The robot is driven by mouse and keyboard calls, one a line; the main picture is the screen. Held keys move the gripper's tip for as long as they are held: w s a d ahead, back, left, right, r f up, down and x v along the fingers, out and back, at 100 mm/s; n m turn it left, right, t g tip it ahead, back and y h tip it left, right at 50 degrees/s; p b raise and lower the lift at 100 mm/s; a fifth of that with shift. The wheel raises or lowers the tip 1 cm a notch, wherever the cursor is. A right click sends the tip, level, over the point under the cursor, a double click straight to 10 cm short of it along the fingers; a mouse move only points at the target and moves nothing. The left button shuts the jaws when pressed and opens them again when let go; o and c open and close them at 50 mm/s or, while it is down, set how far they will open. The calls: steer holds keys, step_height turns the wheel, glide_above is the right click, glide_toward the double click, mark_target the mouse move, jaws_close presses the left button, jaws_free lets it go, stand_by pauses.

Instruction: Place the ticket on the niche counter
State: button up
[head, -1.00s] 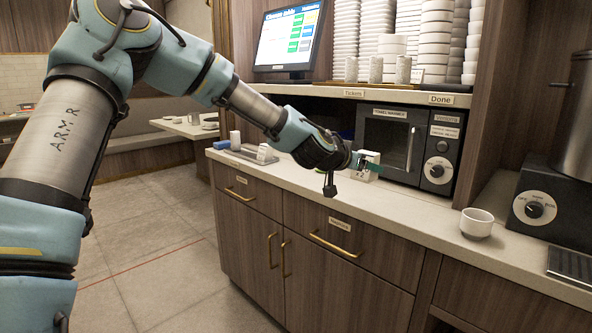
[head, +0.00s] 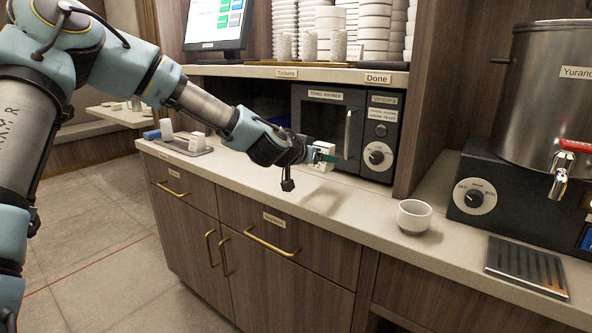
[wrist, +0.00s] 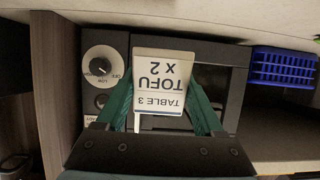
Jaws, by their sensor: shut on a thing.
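The ticket (wrist: 163,80) is a white card reading "TOFU x 2" and "TABLE 3", upside down in the wrist view. My gripper (wrist: 165,108), with green fingers, is shut on it. In the head view my gripper (head: 312,153) holds the ticket (head: 325,151) above the pale counter (head: 345,207), in front of the towel warmer (head: 332,126). The counter runs back under a shelf labelled "Tickets" and "Done". My arm hides part of the recess left of the warmer.
A white cup (head: 414,216) stands on the counter to the right, near a metal urn (head: 545,95) and a drip tray (head: 525,266). A blue basket (wrist: 284,67) sits in the recess. Holders (head: 187,147) stand at the counter's left end. The front middle is clear.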

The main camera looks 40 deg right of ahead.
mark_target(320, 189)
steer(key=shift+f+p, duration=0.4)
steer(key=shift+f, duration=2.65)
steer(key=shift+f, duration=0.1)
steer(key=o, duration=1.4)
steer(key=b+v, duration=0.2)
steer(key=v, duration=1)
